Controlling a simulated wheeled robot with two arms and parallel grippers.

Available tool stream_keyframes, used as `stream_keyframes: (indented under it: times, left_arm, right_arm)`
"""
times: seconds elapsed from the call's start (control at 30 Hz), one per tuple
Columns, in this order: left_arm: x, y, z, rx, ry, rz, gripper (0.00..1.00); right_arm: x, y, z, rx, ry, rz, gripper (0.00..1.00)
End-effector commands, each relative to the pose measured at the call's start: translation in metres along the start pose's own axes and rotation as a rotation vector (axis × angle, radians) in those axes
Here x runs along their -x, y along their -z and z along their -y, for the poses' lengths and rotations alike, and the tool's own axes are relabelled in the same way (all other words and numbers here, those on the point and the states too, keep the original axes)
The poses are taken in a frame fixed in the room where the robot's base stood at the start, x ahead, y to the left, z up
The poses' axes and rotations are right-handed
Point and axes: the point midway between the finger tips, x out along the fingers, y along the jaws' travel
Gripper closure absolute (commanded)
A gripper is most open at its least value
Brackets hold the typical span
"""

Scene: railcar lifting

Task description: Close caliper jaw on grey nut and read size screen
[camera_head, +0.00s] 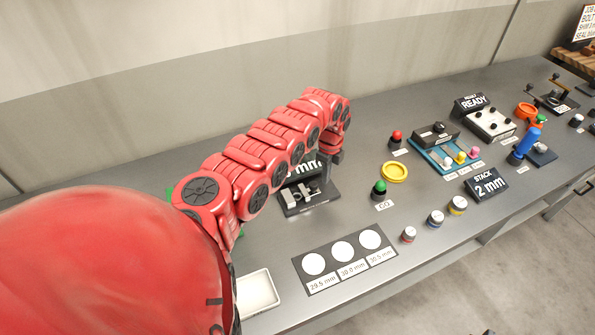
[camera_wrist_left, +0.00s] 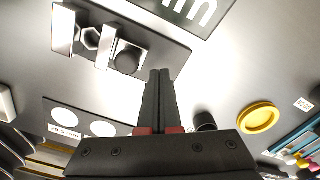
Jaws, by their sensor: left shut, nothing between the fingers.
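The caliper stand (camera_head: 290,212) is on the bench below my left forearm. In the left wrist view its pale jaw (camera_wrist_left: 65,30) and second jaw (camera_wrist_left: 105,47) stand on either side of the grey hex nut (camera_wrist_left: 91,38). Whether both jaws touch the nut I cannot tell. A dark round knob (camera_wrist_left: 127,60) sits beside the second jaw. The size screen (camera_head: 316,166) is mostly hidden behind my arm; only "mm" shows, no digits. My left gripper (camera_head: 335,157) is shut and empty, with its fingertips (camera_wrist_left: 160,74) beside the knob, apart from the nut. My right gripper is not in view.
A card with three white circles (camera_head: 347,256) marked 29.5, 30.0 and 30.5 mm lies in front. A white tray (camera_head: 258,292), green button (camera_head: 379,188) and yellow ring (camera_head: 395,172) are nearby. Further right are several coloured knobs, a "2 mm" stack sign (camera_head: 486,184) and a "READY" sign (camera_head: 470,103).

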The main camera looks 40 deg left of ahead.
Motion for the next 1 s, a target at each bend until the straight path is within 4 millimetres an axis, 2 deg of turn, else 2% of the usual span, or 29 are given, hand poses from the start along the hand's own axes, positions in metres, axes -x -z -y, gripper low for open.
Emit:
stream_keyframes:
  times: [0.17,0.7,1.0]
  left_arm:
    - [0.011,0.000,0.000,0.000,0.001,0.000,1.00]
    - [0.069,0.000,0.000,-0.001,0.001,0.001,1.00]
    - [0.071,0.001,0.000,-0.001,0.000,-0.001,1.00]
  right_arm:
    - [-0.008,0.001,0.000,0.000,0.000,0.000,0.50]
    - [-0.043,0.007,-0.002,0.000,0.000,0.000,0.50]
    - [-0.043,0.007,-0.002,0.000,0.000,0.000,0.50]
